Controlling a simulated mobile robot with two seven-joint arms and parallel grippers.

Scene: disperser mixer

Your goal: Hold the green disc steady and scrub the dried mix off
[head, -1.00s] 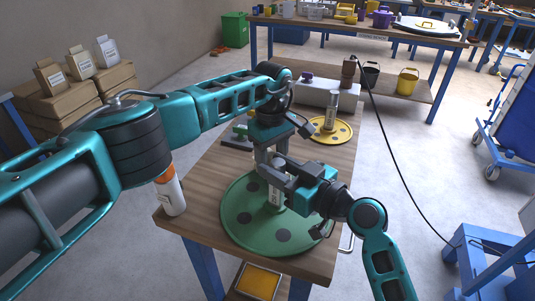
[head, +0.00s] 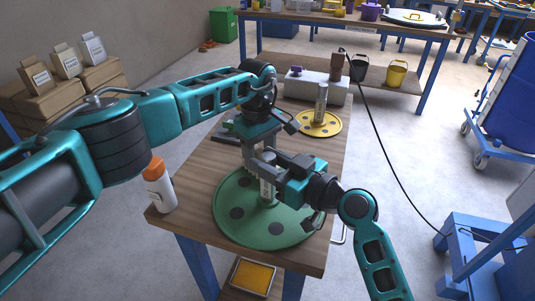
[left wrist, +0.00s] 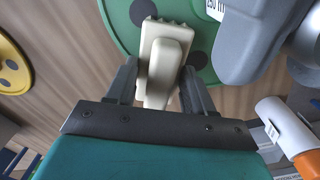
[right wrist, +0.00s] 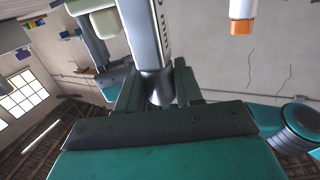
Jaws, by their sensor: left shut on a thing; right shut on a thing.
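The green disc (head: 232,228), with dark round spots, lies flat on the wooden table, its grey labelled shaft (head: 267,190) upright at the centre. It also shows in the left wrist view (left wrist: 120,22). My right gripper (head: 266,172) is shut on the shaft, which stands between its fingers in the right wrist view (right wrist: 160,90). My left gripper (left wrist: 158,88) is shut on a cream scrub brush (left wrist: 162,55), over the disc beside the shaft. The brush also shows in the right wrist view (right wrist: 104,22). I cannot tell whether its bristles touch the disc. No dried mix is clearly visible.
A white bottle with an orange cap (head: 160,188) stands at the table's left front corner. A yellow disc (head: 318,124) with its own upright shaft lies behind the green one, before a grey-white box (head: 318,90). An orange-yellow tray (head: 252,277) sits below the table's front edge.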

